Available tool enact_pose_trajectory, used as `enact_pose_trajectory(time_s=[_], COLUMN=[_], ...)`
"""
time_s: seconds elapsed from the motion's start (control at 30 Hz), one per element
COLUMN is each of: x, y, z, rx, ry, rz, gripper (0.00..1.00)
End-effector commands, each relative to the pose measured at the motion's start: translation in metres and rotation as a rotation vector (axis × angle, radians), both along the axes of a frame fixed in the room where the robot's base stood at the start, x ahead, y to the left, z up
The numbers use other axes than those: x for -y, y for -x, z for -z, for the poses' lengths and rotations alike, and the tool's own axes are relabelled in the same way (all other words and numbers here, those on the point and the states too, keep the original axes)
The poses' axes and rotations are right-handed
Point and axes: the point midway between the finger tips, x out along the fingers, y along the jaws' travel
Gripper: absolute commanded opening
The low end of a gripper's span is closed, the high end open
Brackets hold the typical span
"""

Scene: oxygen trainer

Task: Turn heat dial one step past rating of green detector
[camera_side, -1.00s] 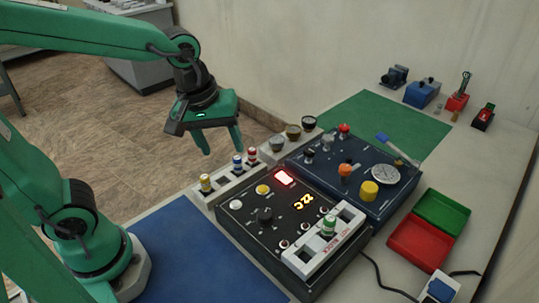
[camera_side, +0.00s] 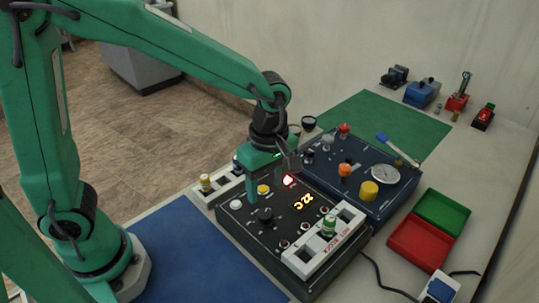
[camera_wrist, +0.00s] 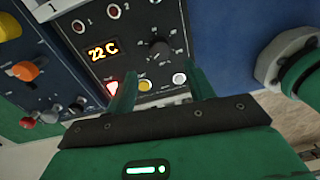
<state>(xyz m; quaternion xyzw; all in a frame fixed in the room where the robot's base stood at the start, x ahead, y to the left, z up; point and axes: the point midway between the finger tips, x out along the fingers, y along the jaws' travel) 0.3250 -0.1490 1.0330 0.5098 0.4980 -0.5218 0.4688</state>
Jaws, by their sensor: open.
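The black heat dial (camera_side: 265,215) sits on the black control box (camera_side: 240,222). It also shows in the wrist view (camera_wrist: 159,46), with markings too small to read around it. The green-banded detector (camera_side: 328,226) stands upright in the white hot block (camera_side: 312,254) on the box's right side; its rating cannot be read. My gripper (camera_side: 267,185) is open and empty above the box's back edge, behind the dial in the side view. In the wrist view my fingers (camera_wrist: 163,90) point toward the box, with the dial beyond them.
The box's display (camera_side: 304,202) reads 22 C beside a lit red lamp. A yellow button (camera_side: 263,189) and a white button (camera_side: 236,204) are near my gripper. A yellow-banded detector (camera_side: 206,183) stands in a rack. A blue panel (camera_side: 330,187) adjoins the box.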

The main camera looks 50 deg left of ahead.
Motion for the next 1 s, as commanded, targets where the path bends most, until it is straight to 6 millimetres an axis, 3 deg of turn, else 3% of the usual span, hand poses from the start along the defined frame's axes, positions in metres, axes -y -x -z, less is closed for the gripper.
enact_pose_trajectory(time_s=[0.27, 0.8, 1.0], x=[0.000, 0.000, 0.000], y=[0.000, 0.003, 0.004], z=[0.007, 0.067, 0.077], rx=[0.000, -0.002, 0.001], ry=[0.000, -0.001, 0.000], rz=[0.001, 0.003, 0.003], gripper=[0.54, 0.54, 0.54])
